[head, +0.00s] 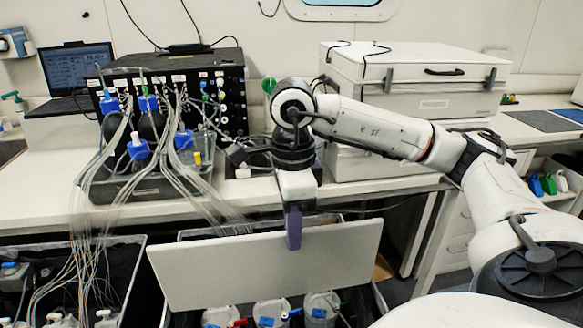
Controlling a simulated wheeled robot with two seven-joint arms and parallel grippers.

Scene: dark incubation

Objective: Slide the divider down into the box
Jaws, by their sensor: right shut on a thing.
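The divider (210,268) is a wide, pale grey flat panel in the lower middle of the head view. It stands roughly upright, slightly tilted in the picture, across the dark box (379,306) below. The panel hides much of the box's inside. Whether its lower edge is inside the box walls, I cannot tell. Bottles with white lids (271,312) show in the box below the panel. My left gripper is not in view.
A second dark box (135,290) with bottles and tubes stands at the left. Loose clear tubes (90,185) hang from the bench (345,192) close to the divider's left side. Black equipment (222,75), a laptop (78,68) and a white cabinet (415,75) stand on the bench.

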